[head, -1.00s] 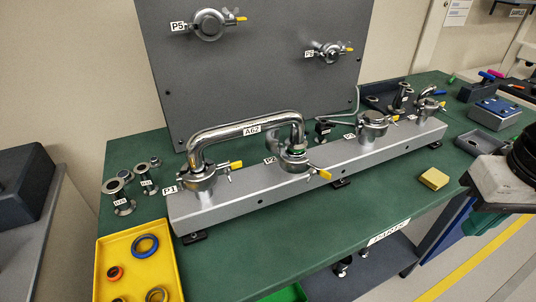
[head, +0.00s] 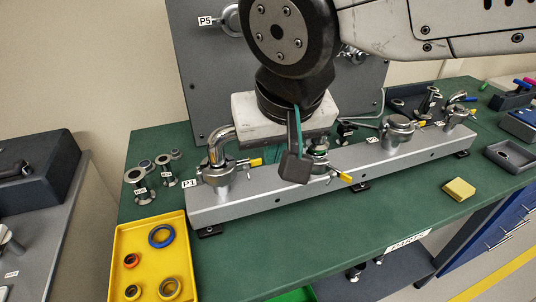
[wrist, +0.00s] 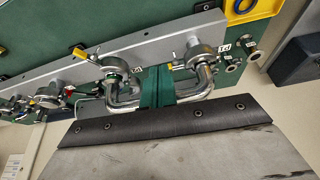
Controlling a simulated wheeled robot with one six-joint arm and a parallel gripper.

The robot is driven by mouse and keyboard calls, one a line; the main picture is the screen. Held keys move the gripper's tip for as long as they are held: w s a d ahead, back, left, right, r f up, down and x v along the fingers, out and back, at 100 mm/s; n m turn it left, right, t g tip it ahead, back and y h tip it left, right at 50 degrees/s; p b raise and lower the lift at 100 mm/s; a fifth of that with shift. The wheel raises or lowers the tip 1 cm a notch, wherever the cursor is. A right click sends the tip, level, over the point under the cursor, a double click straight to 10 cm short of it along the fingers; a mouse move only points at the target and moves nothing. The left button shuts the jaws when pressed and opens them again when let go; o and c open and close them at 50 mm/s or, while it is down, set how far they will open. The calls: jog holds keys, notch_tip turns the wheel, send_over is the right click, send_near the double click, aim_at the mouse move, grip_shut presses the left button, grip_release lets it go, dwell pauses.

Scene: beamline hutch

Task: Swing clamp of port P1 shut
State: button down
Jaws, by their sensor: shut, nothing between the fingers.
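Port P1 (head: 219,177) is at the left end of the grey metal rail, under one end of the bent steel pipe. Its clamp has a yellow-tipped handle (head: 255,161) pointing right; I cannot tell how far the ring is closed. In the wrist view port P1 (wrist: 198,54) is right of the fingers, with the yellow tip (wrist: 170,66) close beside them. My gripper (head: 295,170) is shut and empty, in front of the pipe between P1 and P2. It also shows in the wrist view (wrist: 155,78). It hides most of the pipe; contact with the handle is unclear.
Port P2 (head: 318,168) with its yellow handle (head: 345,177) stands just right of my gripper. The rail (head: 265,190) carries further ports at right. A yellow tray (head: 135,262) with rings and loose fittings (head: 141,190) lie at left. The green bench front is mostly clear.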

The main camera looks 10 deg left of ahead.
aim_at(258, 164)
jog(key=shift+w+a+f, duration=0.6)
jog(key=shift+w+f, duration=0.5)
jog(key=shift+f, duration=0.4)
jog(key=shift+w+a+f, duration=0.65)
jog(key=shift+w+f, duration=0.5)
jog(key=shift+f, duration=0.4)
jog(key=shift+w+a+f, duration=0.6)
jog(key=shift+w+f, duration=0.5)
jog(key=shift+f, duration=0.4)
jog(key=shift+w+a+r, duration=0.1)
jog(key=shift+w+a, duration=0.25)
jog(key=shift+w, duration=0.45)
jog(key=shift+d, duration=0.1)
